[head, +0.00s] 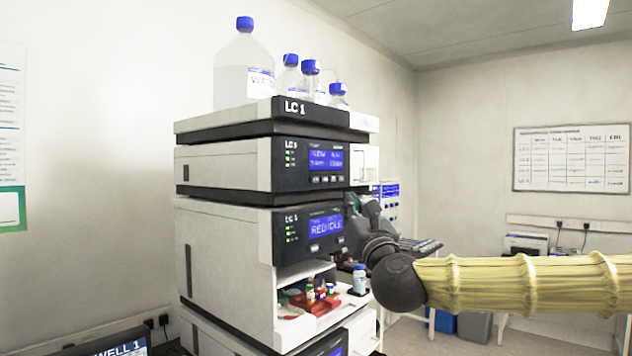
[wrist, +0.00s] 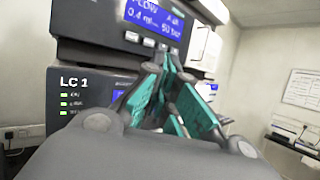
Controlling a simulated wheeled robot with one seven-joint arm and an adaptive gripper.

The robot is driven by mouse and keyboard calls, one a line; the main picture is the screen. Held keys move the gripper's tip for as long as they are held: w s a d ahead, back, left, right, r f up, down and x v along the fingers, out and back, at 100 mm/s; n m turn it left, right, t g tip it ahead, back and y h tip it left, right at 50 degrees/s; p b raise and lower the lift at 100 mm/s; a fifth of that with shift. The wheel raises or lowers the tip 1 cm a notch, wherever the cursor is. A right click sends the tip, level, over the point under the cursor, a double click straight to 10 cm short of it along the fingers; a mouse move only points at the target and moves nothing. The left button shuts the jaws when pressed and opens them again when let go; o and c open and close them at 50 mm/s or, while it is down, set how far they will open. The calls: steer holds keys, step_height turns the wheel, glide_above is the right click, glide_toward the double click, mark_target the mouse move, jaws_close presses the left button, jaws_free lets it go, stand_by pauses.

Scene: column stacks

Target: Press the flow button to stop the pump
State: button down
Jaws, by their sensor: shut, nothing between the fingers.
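The pump module (head: 225,168) is the white and black unit second from the top of the LC 1 stack. Its blue display (head: 326,160) shows in the wrist view (wrist: 155,18) with a flow line, 0.4 ml and 50 bar. A row of small buttons (head: 326,180) sits under the display; some show in the wrist view (wrist: 132,37), the rest are behind my fingers. My gripper (head: 368,212) is shut and empty, right of the stack's front. In the wrist view its teal fingers (wrist: 170,62) point at the panel's lower edge, below the display. I cannot tell whether they touch it.
Below is another LC 1 module (head: 325,226) with its own display, above an open bay with a red vial tray (head: 318,302). Blue-capped bottles (head: 245,72) stand on top. A second instrument (head: 390,200) is behind my gripper. Open floor lies to the right.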

mark_target(331, 177)
step_height(331, 177, up, 6)
steer(key=s+d+m+t, duration=0.1)
steer(key=d+m, duration=0.1)
steer(key=shift+d+r+h, duration=0.25)
steer(key=shift+d+h, duration=0.15)
steer(key=shift+a, duration=0.1)
steer(key=shift+w+a+p, duration=0.35)
steer(key=shift+w+a, duration=0.5)
steer(key=shift+a, duration=0.3)
steer(key=shift+w+a+p, duration=0.35)
steer(key=shift+w+a, duration=0.55)
steer(key=shift+a, duration=0.25)
steer(key=shift+w+a+p, duration=0.35)
steer(key=shift+w+a, duration=0.5)
steer(key=shift+a, duration=0.3)
steer(key=shift+a+f, duration=0.1)
steer(key=shift+a, duration=0.05)
